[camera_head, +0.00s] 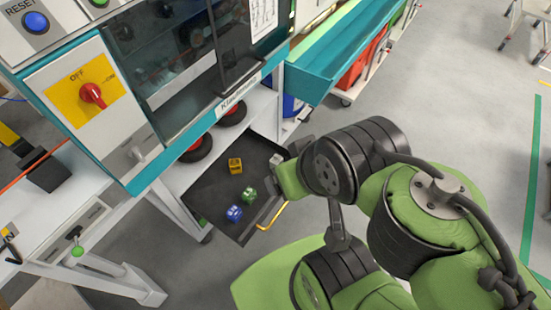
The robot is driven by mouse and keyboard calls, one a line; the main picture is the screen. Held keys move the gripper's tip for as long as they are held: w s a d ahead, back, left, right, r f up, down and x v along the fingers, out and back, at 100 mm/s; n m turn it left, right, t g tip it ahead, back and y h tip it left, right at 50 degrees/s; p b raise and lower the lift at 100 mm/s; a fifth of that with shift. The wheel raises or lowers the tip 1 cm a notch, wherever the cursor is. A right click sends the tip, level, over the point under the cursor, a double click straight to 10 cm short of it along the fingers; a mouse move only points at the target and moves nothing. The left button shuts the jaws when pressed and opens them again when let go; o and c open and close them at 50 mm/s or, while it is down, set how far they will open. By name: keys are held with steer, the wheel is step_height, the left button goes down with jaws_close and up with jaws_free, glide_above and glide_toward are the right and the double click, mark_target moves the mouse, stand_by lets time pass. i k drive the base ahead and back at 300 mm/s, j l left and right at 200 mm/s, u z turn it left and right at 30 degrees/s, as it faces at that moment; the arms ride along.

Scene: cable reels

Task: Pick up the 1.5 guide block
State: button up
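Small coloured blocks sit on a black drawer tray (193,196): a yellow block (235,165), a green block (249,194) and a blue block (234,213). Their markings are too small to read, so I cannot tell which is the 1.5 guide block. A small grey piece (277,159) shows at the tray's right side, by the end of my arm; I cannot tell whether it is a block or part of my gripper. My gripper (283,178) is over the tray's right edge, right of the yellow and green blocks. Its fingers are mostly hidden by my arm.
The tray juts from under a machine with a teal frame and glass front (180,50). A yellow handle (271,216) is on the tray's front edge. Black reels with red centres (197,148) lie on the shelf behind.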

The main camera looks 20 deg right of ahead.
mark_target(250, 195)
steer(key=i+l+u, duration=0.2)
steer(key=l+u, duration=0.2)
steer(key=u, duration=0.15)
steer(key=i+l+u, duration=0.1)
steer(key=l+u, duration=0.35)
steer(key=u, duration=0.15)
steer(key=l+u, duration=0.55)
steer(key=k+l+u, duration=0.1)
steer(key=l+u, duration=0.3)
steer(key=u, duration=0.15)
steer(key=k+l+u, duration=0.2)
steer(key=l+u, duration=0.25)
steer(key=u, duration=0.15)
steer(key=k+l+u, duration=0.25)
steer(key=u, duration=0.3)
steer(key=k+l+u, duration=0.25)
steer(key=u, duration=0.3)
steer(key=k+u, duration=0.4)
steer(key=u, duration=0.15)
steer(key=i+l, duration=0.15)
steer(key=l, duration=0.15)
steer(key=i+l+u, duration=0.1)
steer(key=i+l, duration=0.05)
steer(key=l, duration=0.1)
